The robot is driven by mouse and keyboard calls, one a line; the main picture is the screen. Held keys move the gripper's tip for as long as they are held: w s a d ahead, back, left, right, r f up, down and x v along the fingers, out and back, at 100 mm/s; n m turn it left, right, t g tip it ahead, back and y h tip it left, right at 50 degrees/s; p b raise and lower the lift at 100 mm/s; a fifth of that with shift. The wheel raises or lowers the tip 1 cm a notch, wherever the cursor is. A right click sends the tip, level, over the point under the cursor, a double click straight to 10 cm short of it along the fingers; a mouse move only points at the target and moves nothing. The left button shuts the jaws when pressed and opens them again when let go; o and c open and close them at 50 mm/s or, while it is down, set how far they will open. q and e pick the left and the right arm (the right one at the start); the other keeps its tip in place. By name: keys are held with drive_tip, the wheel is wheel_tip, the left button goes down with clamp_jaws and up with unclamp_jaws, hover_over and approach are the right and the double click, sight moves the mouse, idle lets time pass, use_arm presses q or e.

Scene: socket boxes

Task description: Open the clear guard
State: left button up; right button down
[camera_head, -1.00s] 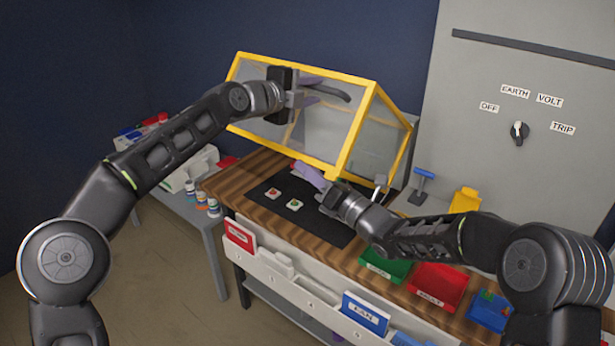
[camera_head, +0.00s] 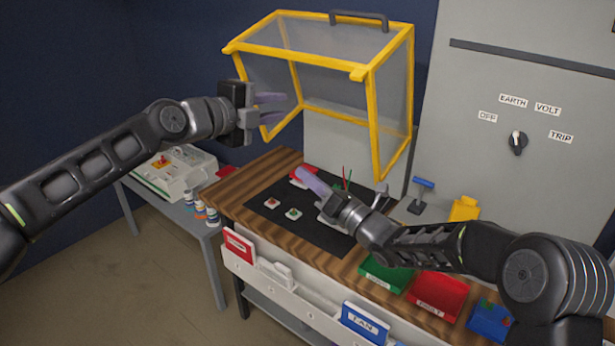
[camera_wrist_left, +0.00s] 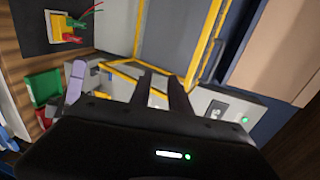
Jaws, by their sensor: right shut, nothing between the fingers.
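The clear guard (camera_head: 320,38) has a yellow frame and stands swung up at the back of the workbench. Its dark handle (camera_head: 358,19) is on top, at the raised panel. My left gripper (camera_head: 268,107) is open and empty, in front of the guard's left side and below the handle; the purple fingertips are apart. In the left wrist view, the two fingers (camera_wrist_left: 160,88) show with a gap between them, and yellow frame bars lie beyond. My right gripper (camera_head: 312,181) is shut and empty, low over the black mat near a red piece with wires.
The black mat (camera_head: 285,222) holds two small buttons. A grey cabinet (camera_head: 570,90) with a dial stands at the right. Green and red bins (camera_head: 440,290) line the front right edge. A side table with bottles (camera_head: 206,209) is at the left.

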idle(0.3)
use_arm(q)
wheel_tip(320, 180, down, 28)
drive_tip(key=d+n+g+y, duration=0.1)
drive_tip(key=n+g, duration=0.2)
drive_tip(key=n, duration=1.1)
drive_tip(key=s+d+f+n+g, duration=0.1)
drive_tip(key=s+d+f+n, duration=0.1)
drive_tip(key=s+f, duration=0.35)
drive_tip(key=s+d+f+n+g, duration=0.1)
drive_tip(key=s+d+f+n, duration=0.1)
drive_tip(key=f, duration=0.6)
drive_tip(key=s+d+f+n+g+y, duration=0.15)
drive_tip(key=s+f+n+g, duration=0.3)
drive_tip(key=s+f, duration=1.15)
drive_tip(key=s+a+f+n+g+y, duration=0.1)
drive_tip(key=s+a+f+n, duration=0.1)
drive_tip(key=s, duration=0.7)
drive_tip(key=s+a+f+n+g+y, duration=0.1)
drive_tip(key=s+a+f+n, duration=0.1)
drive_tip(key=s, duration=0.6)
wheel_tip(320, 180, down, 2)
drive_tip(key=shift+s+a+f+g, duration=0.2)
drive_tip(key=shift+s+a+g, duration=0.15)
drive_tip(key=shift+a, duration=0.1)
drive_tip(key=shift+f+n+y, duration=0.1)
drive_tip(key=shift+n+y, duration=0.15)
